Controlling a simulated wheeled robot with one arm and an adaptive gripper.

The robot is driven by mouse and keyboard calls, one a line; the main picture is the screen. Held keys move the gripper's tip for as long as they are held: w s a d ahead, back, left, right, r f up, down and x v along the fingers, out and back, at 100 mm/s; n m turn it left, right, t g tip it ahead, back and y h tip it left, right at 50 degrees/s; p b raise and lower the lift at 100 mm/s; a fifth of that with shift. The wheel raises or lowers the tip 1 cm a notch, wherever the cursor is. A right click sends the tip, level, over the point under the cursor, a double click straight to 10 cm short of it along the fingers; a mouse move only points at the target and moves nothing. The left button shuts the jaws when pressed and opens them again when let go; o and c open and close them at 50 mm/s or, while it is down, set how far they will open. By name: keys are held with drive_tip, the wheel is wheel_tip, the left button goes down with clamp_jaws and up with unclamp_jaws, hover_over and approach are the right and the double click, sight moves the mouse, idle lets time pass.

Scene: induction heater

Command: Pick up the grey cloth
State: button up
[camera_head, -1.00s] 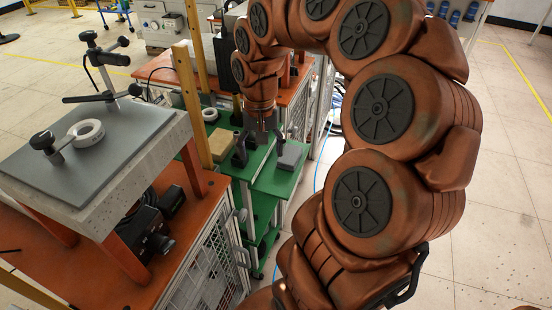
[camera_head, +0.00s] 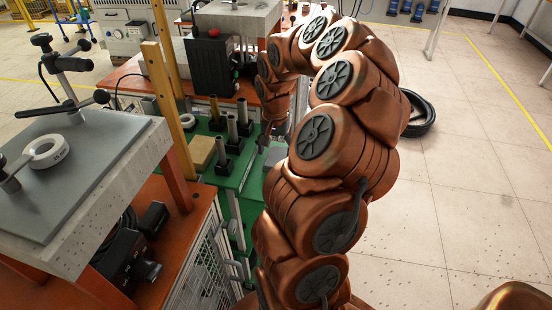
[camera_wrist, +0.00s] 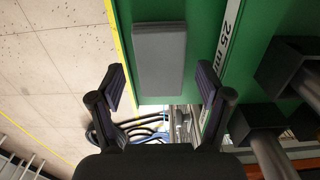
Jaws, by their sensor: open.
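The grey cloth is a flat, folded-looking grey block (camera_wrist: 160,58) on the green table top, near its yellow-marked edge in the wrist view. In the head view the cloth (camera_head: 275,156) is partly hidden behind my arm. My gripper (camera_wrist: 162,88) is open and empty, its two dark fingers spread to either side of the cloth's near end in the picture. In the head view my gripper (camera_head: 272,137) hangs over the green table by the cloth, partly hidden by my arm. I cannot tell its exact height above the cloth.
Metal cylinders in black holders (camera_head: 233,140) stand on the green table (camera_head: 227,178) beside my gripper. A tan block (camera_head: 201,152) lies farther left. The grey-topped bench (camera_head: 90,165) stands at the left. Open floor (camera_head: 450,190) is at the right.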

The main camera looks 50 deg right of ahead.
sight(275, 159)
drive_tip(key=shift+f, duration=1.55)
drive_tip(key=c, duration=0.9)
drive_tip(key=shift+r, duration=0.1)
drive_tip(key=shift+r, duration=1.55)
drive_tip(key=shift+s+a+r, duration=0.1)
drive_tip(key=shift+a+r, duration=0.05)
drive_tip(key=shift+a, duration=0.05)
drive_tip(key=s+a+b, duration=0.1)
drive_tip(key=s+a, duration=0.2)
drive_tip(key=a, duration=0.4)
drive_tip(key=s+a+r+b, duration=0.1)
drive_tip(key=s+a, duration=0.3)
drive_tip(key=a, duration=0.3)
drive_tip(key=shift+s+r+b, duration=0.15)
drive_tip(key=shift+r+b, duration=0.1)
drive_tip(key=shift+b, duration=0.05)
